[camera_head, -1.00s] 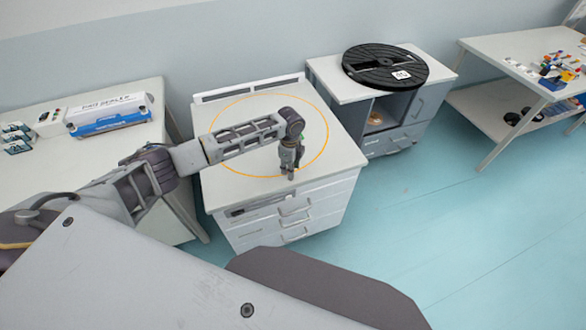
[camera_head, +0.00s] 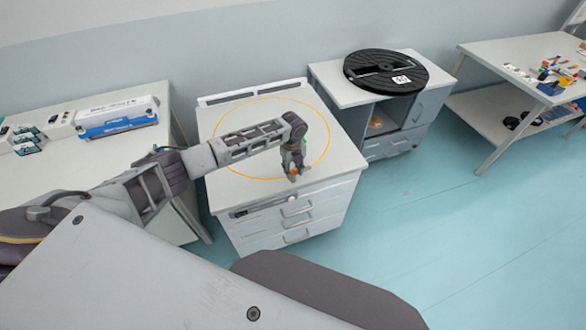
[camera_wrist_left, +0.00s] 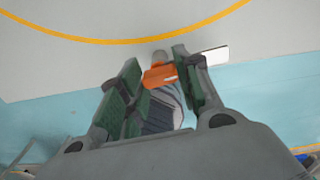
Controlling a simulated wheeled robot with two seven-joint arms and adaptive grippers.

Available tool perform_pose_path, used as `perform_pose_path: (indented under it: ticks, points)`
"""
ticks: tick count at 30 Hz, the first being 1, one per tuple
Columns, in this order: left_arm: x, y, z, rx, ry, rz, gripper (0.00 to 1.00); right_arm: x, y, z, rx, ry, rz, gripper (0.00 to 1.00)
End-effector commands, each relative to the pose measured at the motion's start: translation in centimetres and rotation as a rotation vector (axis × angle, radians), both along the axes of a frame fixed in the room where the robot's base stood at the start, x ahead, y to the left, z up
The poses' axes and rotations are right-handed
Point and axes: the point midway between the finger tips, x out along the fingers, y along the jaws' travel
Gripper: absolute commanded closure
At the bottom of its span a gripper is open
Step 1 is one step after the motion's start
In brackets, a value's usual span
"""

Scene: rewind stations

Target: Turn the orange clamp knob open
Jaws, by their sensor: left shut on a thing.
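The orange clamp knob (camera_wrist_left: 160,75) shows between the fingers of my left gripper (camera_wrist_left: 152,82) in the left wrist view. The gripper is shut on the knob, with a green-padded finger on each side. In the head view my left gripper (camera_head: 293,172) points down at the front edge of the middle cabinet (camera_head: 340,158), and a bit of orange shows at its fingertips. The underside of the knob and its mount are mostly hidden. My right gripper is not in view.
The cabinet top carries an orange circle line and is otherwise largely clear. A black reel (camera_head: 385,70) lies on the right cabinet. The left table (camera_head: 75,170) holds a blue-and-white sealer box (camera_head: 117,118). A table with small parts (camera_head: 500,60) stands far right.

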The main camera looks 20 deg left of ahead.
Motion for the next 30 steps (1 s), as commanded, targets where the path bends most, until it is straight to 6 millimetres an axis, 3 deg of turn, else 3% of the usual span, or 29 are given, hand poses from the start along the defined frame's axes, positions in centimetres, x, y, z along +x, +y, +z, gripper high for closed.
perform_pose_path:
  ticks: [9, 23, 24, 28, 30]
  points:
    - [-0.07, -0.09, -0.02, -0.002, 0.001, -0.106, 1.00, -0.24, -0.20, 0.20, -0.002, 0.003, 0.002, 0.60]
    - [-0.06, -0.09, -0.05, -0.002, 0.001, -0.121, 1.00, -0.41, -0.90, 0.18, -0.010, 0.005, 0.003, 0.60]
    - [-0.07, -0.10, -0.05, -0.002, 0.001, -0.121, 0.64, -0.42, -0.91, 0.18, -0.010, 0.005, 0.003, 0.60]
    - [-0.05, -0.08, -0.04, -0.001, 0.001, -0.120, 0.47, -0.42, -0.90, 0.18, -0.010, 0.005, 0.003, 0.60]
    - [-0.05, -0.07, -0.03, -0.001, 0.001, -0.120, 0.45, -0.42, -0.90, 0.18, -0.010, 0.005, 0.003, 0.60]
